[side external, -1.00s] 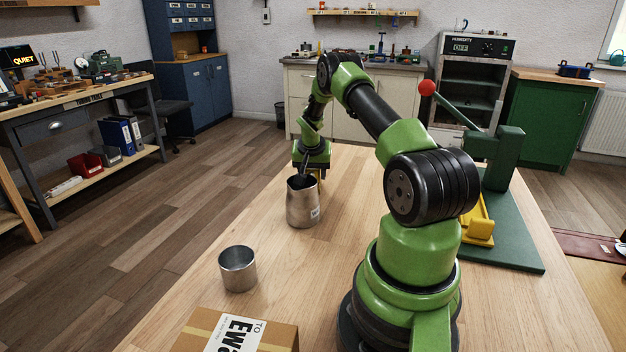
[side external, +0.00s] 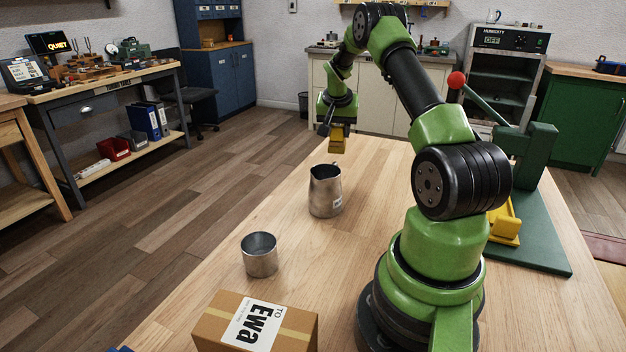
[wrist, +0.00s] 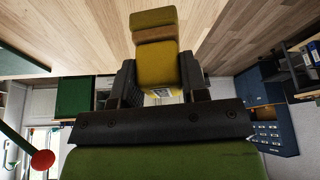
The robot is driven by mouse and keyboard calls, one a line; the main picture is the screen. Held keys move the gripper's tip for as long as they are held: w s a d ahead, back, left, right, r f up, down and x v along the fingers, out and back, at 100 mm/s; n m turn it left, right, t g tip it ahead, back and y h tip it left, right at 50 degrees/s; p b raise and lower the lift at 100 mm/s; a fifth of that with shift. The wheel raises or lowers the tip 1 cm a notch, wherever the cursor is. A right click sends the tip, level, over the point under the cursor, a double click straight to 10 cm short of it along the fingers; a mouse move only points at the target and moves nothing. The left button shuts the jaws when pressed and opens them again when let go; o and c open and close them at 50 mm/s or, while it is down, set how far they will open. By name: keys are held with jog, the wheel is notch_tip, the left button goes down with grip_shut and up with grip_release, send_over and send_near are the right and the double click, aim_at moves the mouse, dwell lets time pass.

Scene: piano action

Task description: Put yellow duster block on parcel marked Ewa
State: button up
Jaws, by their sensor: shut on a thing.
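The yellow duster block (side external: 338,138), with a brownish band across it, is held in the jaws of my gripper (side external: 335,128). In the wrist view the yellow block (wrist: 157,62) sits between the two dark fingers of my gripper (wrist: 157,82). My gripper is shut on it and holds it above the far part of the wooden table. The parcel marked Ewa (side external: 285,318) is a brown cardboard box with a white label and tape, at the near edge of the picture. Its top is bare, and its lower part is cut off by the frame.
A metal jug (side external: 326,193) and a metal cup (side external: 260,256) stand on the table (side external: 300,225) between my gripper and the parcel. A green press with a red-knobbed lever (side external: 457,80) and a yellow part (side external: 504,226) stands at the right.

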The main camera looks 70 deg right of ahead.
jog(key=shift+w+a+r, duration=0.1)
jog(key=shift+w+r, duration=0.05)
jog(key=shift+r, duration=0.2)
jog(key=w+a+r, duration=0.2)
jog(key=w+a, duration=0.1)
jog(key=a, duration=0.7)
jog(key=w+a+r, duration=0.1)
jog(key=w+a, duration=0.2)
jog(key=a, duration=0.6)
jog(key=w+a+r, duration=0.2)
jog(key=w+a, duration=0.1)
jog(key=a, duration=0.7)
notch_tip(320, 180, up, 5)
jog(key=m+g, duration=0.1)
jog(key=m, duration=0.2)
send_over(250, 331)
notch_tip(250, 331, down, 10)
jog(key=shift+r, duration=0.1)
